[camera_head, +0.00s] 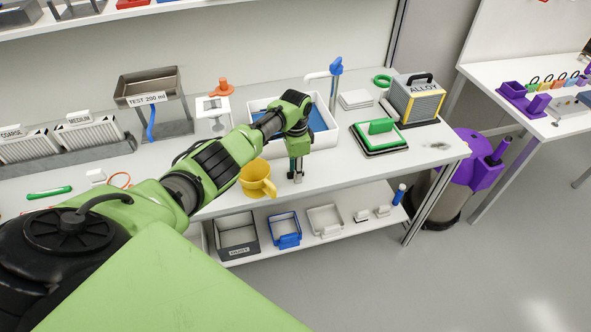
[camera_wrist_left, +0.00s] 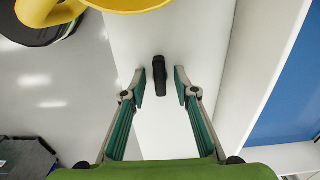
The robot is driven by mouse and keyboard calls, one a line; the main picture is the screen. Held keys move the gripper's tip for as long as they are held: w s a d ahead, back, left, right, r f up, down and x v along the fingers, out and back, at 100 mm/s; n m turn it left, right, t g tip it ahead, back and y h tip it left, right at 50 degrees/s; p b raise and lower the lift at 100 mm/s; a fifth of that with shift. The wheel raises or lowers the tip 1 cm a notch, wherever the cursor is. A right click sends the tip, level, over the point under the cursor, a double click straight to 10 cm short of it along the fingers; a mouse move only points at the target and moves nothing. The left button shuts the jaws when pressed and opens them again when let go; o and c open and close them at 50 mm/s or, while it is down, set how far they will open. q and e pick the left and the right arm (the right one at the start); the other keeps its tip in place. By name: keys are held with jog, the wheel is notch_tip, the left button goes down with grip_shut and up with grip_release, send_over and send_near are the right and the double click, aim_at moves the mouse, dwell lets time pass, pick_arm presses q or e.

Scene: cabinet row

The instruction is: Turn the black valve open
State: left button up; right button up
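The black valve (camera_wrist_left: 160,76) shows in the left wrist view as a small dark elongated handle on a white surface. My left gripper (camera_wrist_left: 160,82) is open, with one finger on each side of the handle and a visible gap on both sides. In the head view my left gripper (camera_head: 297,173) points down at the front of the bench, by the white basin. The valve cannot be made out there. My right gripper is in neither view.
A yellow mug (camera_head: 257,178) stands close to the left of the gripper; it also shows in the left wrist view (camera_wrist_left: 120,4). The white basin (camera_head: 322,137) with a blue inside is behind. A green-handled block (camera_head: 380,136) is to the right.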

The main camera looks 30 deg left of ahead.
pick_arm(q)
grip_shut()
jog(key=shift+r+n, duration=0.1)
jog(key=shift+n, duration=0.3)
jog(key=shift+n+p, duration=0.8)
jog(key=shift+n, duration=0.2)
jog(key=n+p, duration=0.1)
jog(key=n, duration=0.3)
jog(key=shift+n+p, duration=0.3)
jog(key=n+p, duration=0.1)
jog(key=n, duration=0.4)
jog(key=n+p, duration=0.1)
jog(key=n, duration=0.4)
jog(key=shift+n, duration=0.4)
